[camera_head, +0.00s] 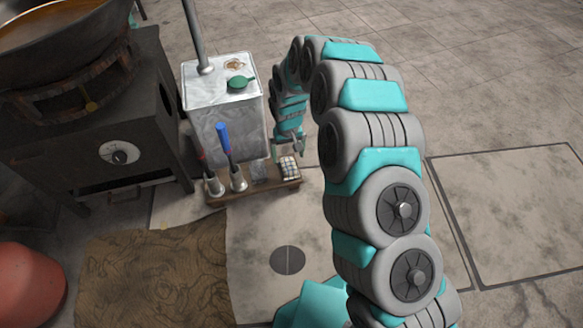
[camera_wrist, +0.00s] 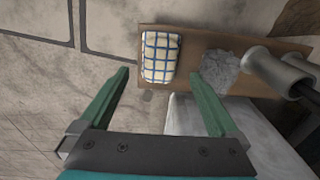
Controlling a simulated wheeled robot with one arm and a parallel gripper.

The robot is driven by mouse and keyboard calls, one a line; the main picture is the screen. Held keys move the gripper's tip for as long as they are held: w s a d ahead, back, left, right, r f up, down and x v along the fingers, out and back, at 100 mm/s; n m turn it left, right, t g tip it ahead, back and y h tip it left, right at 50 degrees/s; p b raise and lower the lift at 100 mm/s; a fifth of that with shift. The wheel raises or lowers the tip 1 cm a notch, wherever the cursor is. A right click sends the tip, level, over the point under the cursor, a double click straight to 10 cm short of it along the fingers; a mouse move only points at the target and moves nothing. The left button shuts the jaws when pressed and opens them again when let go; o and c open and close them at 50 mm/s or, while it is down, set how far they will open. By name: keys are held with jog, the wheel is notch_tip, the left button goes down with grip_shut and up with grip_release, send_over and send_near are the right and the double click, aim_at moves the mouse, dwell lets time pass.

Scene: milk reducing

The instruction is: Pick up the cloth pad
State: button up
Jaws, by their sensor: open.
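The cloth pad (camera_wrist: 160,57) is a small white and yellowish cushion with a blue check pattern, lying at one end of a narrow wooden board. It also shows in the head view (camera_head: 288,168), at the right end of the board. My gripper (camera_wrist: 158,80) is open and empty in the wrist view. The pad lies beyond the fingertips, between their lines and apart from both fingers. In the head view my gripper (camera_head: 290,147) is small and hangs just above the pad.
The wooden board (camera_head: 262,193) also holds a grey crumpled scourer (camera_wrist: 220,72) and two metal holders (camera_head: 238,180) with upright handled tools. A white metal box (camera_head: 225,95) stands right behind it. A dark stove (camera_head: 120,130) with a large pan is at left. Floor at right is clear.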

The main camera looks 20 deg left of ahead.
aim_at(288, 164)
notch_tip(288, 164, down, 6)
jog(key=shift+f+b, duration=0.1)
jog(key=shift+b, duration=0.4)
jog(key=c, duration=1.4)
jog(key=shift+r, duration=0.6)
jog(key=r, duration=0.1)
jog(key=r+p, duration=0.1)
jog(key=shift+s+r, duration=0.2)
jog(key=shift+r, duration=0.2)
jog(key=s+d, duration=0.1)
jog(key=s, duration=0.4)
jog(key=s+d+p, duration=0.1)
jog(key=s, duration=0.4)
jog(key=s+d+r, duration=0.1)
jog(key=s, duration=0.4)
jog(key=shift+s+d, duration=0.1)
jog(key=shift+d, duration=0.25)
